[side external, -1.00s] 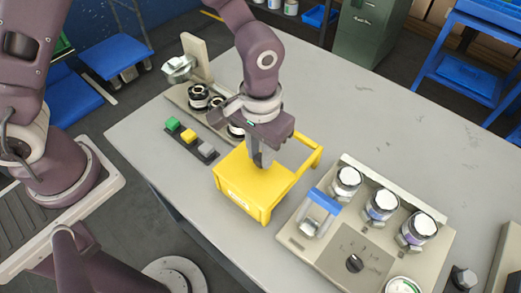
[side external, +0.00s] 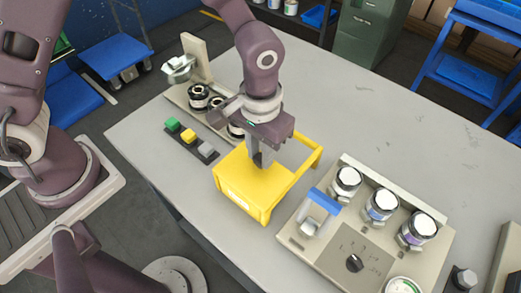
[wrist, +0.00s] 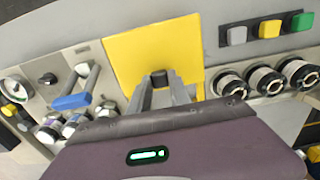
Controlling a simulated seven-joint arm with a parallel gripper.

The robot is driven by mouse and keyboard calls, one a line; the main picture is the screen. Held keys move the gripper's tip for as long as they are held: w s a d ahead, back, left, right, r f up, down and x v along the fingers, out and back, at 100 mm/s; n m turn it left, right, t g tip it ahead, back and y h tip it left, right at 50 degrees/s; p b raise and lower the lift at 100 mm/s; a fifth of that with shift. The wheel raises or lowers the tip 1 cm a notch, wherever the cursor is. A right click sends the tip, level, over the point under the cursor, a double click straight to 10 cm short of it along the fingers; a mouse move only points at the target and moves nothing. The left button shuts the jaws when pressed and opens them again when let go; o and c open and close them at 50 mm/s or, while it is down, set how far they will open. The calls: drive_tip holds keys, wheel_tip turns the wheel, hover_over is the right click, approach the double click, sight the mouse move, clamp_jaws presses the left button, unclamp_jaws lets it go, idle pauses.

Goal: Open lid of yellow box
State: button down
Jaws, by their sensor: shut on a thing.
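The yellow box (side external: 238,182) sits on the grey table, below my gripper in the side external view. Its flat yellow top also shows in the wrist view (wrist: 150,50). A dark knob (wrist: 160,78) stands on the yellow top, between my fingers. My gripper (wrist: 163,92) is shut on this knob and points down at the top; it also shows in the side external view (side external: 262,160). Yellow rails (side external: 312,152) extend to the back right of the box. My gripper hides part of the top, and I cannot tell whether there is a gap under it.
A beige panel (side external: 335,258) with a blue-handled lever (side external: 325,202), jars and a dial (side external: 354,263) stands close to the right. A strip of green, yellow and grey buttons (side external: 189,136) lies to the left. The table's back right is clear.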

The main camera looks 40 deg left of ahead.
idle(0.3)
drive_tip(key=w, duration=1)
drive_tip(key=shift+w, duration=0.15)
drive_tip(key=shift+r, duration=0.1)
drive_tip(key=c, duration=1.2)
unclamp_jaws()
wheel_tip(320, 180, up, 7)
